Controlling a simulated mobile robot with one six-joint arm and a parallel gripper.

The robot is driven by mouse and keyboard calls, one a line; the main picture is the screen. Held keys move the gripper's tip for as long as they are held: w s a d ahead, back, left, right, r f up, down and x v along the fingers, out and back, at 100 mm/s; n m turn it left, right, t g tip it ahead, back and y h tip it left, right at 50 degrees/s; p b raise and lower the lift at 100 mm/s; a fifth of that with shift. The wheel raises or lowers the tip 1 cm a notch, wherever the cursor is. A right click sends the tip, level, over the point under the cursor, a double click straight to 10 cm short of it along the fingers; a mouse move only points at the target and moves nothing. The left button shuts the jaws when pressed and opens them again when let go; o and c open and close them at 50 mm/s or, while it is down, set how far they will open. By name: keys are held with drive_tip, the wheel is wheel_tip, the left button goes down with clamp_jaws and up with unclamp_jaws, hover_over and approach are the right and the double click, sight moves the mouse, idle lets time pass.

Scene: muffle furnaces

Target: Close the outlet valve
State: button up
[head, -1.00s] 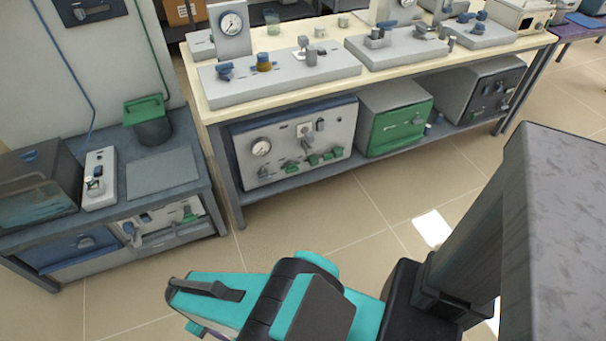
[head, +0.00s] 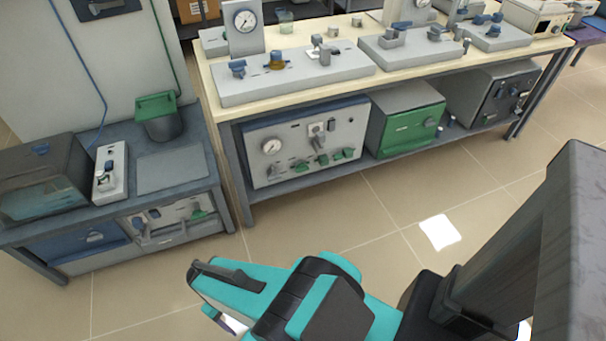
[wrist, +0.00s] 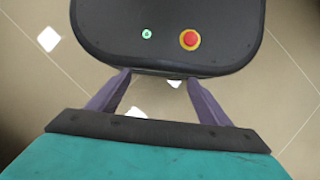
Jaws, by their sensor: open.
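I cannot tell for sure which fitting is the outlet valve; the labels are too small to read. On the bench top, a long grey valve base (head: 300,82) carries a blue knob (head: 238,68), an amber-and-blue fitting (head: 277,61) and a grey upright fitting (head: 325,54). A pressure gauge (head: 244,20) stands behind it. A second grey base (head: 412,53) to its right carries more fittings. My gripper (wrist: 158,76) is open and empty in the wrist view, its two purple fingers apart. It points toward my own base, well away from the bench. Its fingers do not show clearly in the head view.
Under the bench stand a gauge-fronted cabinet (head: 305,145) with green knobs, and a green-fronted furnace (head: 410,130). A low blue-grey table (head: 190,195) at the left holds a dark box (head: 45,180) and a green-lidded pot (head: 157,115). Tiled floor (head: 390,215) lies clear before the bench.

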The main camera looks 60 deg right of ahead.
drive_tip(key=w+d+f+m+t+h+b, duration=0.1)
drive_tip(key=w+d+f+m+t+b, duration=0.15)
drive_tip(key=w+d, duration=0.4)
drive_tip(key=w+d+f+m+t+h+b, duration=0.1)
drive_tip(key=w+d+f+t+b, duration=0.25)
drive_tip(key=d, duration=0.65)
drive_tip(key=w+d+f+m+t+h+b, duration=0.1)
drive_tip(key=w+d+f+t+b, duration=0.1)
drive_tip(key=w+d+f+b, duration=0.5)
drive_tip(key=s+d+r+m+t+h+b, duration=0.1)
drive_tip(key=d+r+m+t+h+b, duration=0.15)
drive_tip(key=d, duration=1.15)
drive_tip(key=d+r+m+t+h+b, duration=0.1)
drive_tip(key=d+r+t+h+b, duration=0.25)
drive_tip(key=d, duration=0.95)
drive_tip(key=s+d+r+n+t+h+b, duration=0.1)
drive_tip(key=s+d+r+t+b, duration=0.2)
drive_tip(key=s+d+t+b, duration=0.2)
drive_tip(key=s+d+b, duration=0.2)
drive_tip(key=s+d, duration=0.2)
drive_tip(key=s, duration=0.1)
drive_tip(key=shift+d+r+h, duration=0.2)
drive_tip(key=shift+h, duration=0.2)
drive_tip(key=shift+w, duration=0.1)
